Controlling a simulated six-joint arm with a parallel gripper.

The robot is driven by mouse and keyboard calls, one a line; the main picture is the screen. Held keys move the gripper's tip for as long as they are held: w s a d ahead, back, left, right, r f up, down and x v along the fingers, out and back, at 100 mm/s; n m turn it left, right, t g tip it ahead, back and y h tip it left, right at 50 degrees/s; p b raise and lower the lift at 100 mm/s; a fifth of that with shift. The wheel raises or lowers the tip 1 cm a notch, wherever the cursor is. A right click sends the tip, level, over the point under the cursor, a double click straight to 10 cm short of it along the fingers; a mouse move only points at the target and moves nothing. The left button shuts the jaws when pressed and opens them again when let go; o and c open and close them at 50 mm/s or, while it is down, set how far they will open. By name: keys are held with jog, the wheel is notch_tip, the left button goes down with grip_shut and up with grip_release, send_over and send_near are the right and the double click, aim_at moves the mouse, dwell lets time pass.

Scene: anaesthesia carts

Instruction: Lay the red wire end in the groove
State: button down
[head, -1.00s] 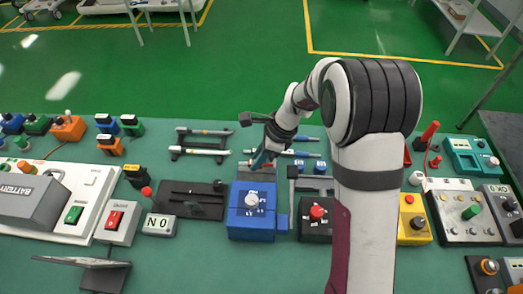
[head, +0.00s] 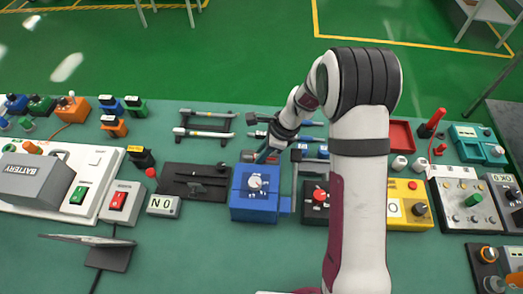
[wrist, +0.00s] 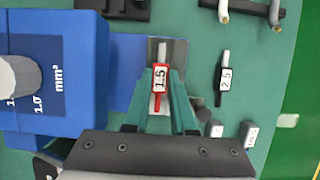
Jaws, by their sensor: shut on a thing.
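My gripper (wrist: 160,92) has teal fingers shut on the red wire end (wrist: 160,80), which bears a white "1.5" label. Its pale tip points away from the fingers, over a grey metal piece (wrist: 179,60) beside a blue strip. I take this grey piece to be the groove's place. I cannot tell whether the tip touches it. In the head view my gripper (head: 264,156) is just behind the blue box (head: 254,207) with a dial; the wire end is hidden there. A black wire end (wrist: 224,80) labelled "2.5" lies to the right, apart from my gripper.
The blue box, marked "mm²" in the wrist view (wrist: 58,105), stands close on the left. A box with a red button (head: 318,207) and a yellow box (head: 405,218) stand to the right. The front table is mostly bare.

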jog(key=c, duration=0.7)
grip_release()
jog(key=shift+o, duration=0.2)
jog(key=v, duration=1.6)
jog(key=s+d+r+n+h, duration=0.1)
jog(key=s+n, duration=0.5)
jog(key=s, duration=0.8)
jog(key=s+d+r+n+h, duration=0.1)
jog(key=s+n, duration=0.5)
jog(key=s, duration=0.7)
jog(key=d+r, duration=0.1)
jog(key=d, duration=0.1)
jog(key=shift+s+d+r+n+h, duration=0.3)
jog(key=shift+s+r, duration=0.05)
jog(key=shift+r, duration=0.05)
